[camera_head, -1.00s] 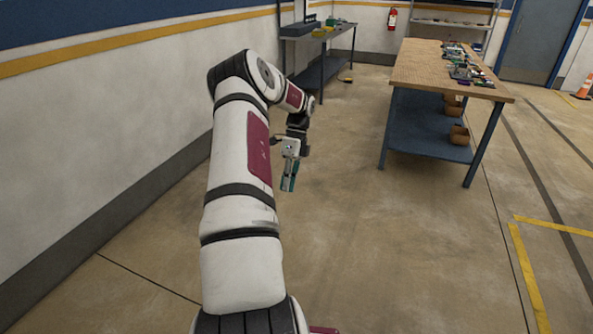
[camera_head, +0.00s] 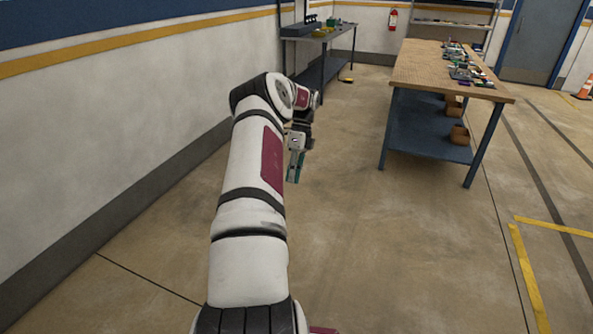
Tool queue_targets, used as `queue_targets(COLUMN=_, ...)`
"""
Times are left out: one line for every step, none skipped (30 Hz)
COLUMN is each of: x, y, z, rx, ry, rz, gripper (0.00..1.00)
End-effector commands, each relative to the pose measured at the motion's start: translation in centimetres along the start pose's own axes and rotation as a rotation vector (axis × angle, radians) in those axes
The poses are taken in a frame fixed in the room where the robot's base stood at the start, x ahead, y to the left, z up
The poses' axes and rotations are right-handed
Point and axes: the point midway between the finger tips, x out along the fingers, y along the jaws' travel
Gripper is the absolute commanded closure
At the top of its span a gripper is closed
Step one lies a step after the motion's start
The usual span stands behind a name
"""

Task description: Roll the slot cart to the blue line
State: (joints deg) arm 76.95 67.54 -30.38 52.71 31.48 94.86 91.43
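No slot cart and no blue line on the floor can be made out in the head view. My gripper (camera_head: 296,172) hangs downward at the end of my arm, above bare concrete floor, left of the wooden-topped workbench. It touches nothing that I can see. Its teal fingertips are small and seen nearly edge-on, so I cannot tell whether they are open or shut.
A workbench (camera_head: 430,72) with small parts on top and brown bins (camera_head: 459,135) on its blue lower shelf stands right of centre. Yellow floor lines (camera_head: 530,280) lie at right. The middle floor is clear.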

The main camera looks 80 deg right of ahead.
Motion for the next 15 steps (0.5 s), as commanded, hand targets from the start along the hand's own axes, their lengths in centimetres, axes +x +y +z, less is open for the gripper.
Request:
queue_targets(x=-0.1, y=-0.3, z=-0.1, rx=0.0, ry=0.0, rz=-0.001, gripper=1.0)
queue_targets(x=-0.1, y=-0.4, z=-0.1, rx=0.001, ry=0.0, rz=0.0, gripper=1.0)
queue_targets(x=-0.2, y=-0.5, z=-0.1, rx=0.001, ry=0.0, rz=0.0, gripper=1.0)
queue_targets(x=-0.2, y=-0.6, z=-0.1, rx=0.001, ry=0.0, rz=0.001, gripper=1.0)
queue_targets(x=-0.3, y=-0.8, z=-0.1, rx=0.001, ry=0.0, rz=0.0, gripper=1.0)
queue_targets(x=-0.5, y=-1.0, z=-0.1, rx=0.0, ry=0.0, rz=-0.001, gripper=1.0)
queue_targets(x=-0.5, y=-1.1, z=-0.1, rx=0.0, ry=0.0, rz=-0.001, gripper=1.0)
queue_targets(x=-0.6, y=-1.2, z=0.0, rx=0.0, ry=0.0, rz=0.0, gripper=1.0)
queue_targets(x=-0.7, y=-1.4, z=-0.1, rx=0.0, ry=0.0, rz=0.001, gripper=1.0)
queue_targets(x=-0.8, y=-1.5, z=0.0, rx=0.0, ry=0.0, rz=0.0, gripper=1.0)
queue_targets(x=-0.8, y=-1.7, z=-0.1, rx=0.001, ry=0.0, rz=-0.001, gripper=1.0)
queue_targets(x=-0.9, y=-1.8, z=-0.1, rx=0.001, ry=0.0, rz=-0.001, gripper=1.0)
queue_targets(x=-1.0, y=-1.9, z=-0.1, rx=0.001, ry=0.0, rz=0.0, gripper=1.0)
queue_targets(x=-1.0, y=-2.0, z=0.0, rx=0.001, ry=0.0, rz=0.001, gripper=1.0)
queue_targets(x=-1.1, y=-2.2, z=0.0, rx=0.0, ry=0.0, rz=0.0, gripper=1.0)
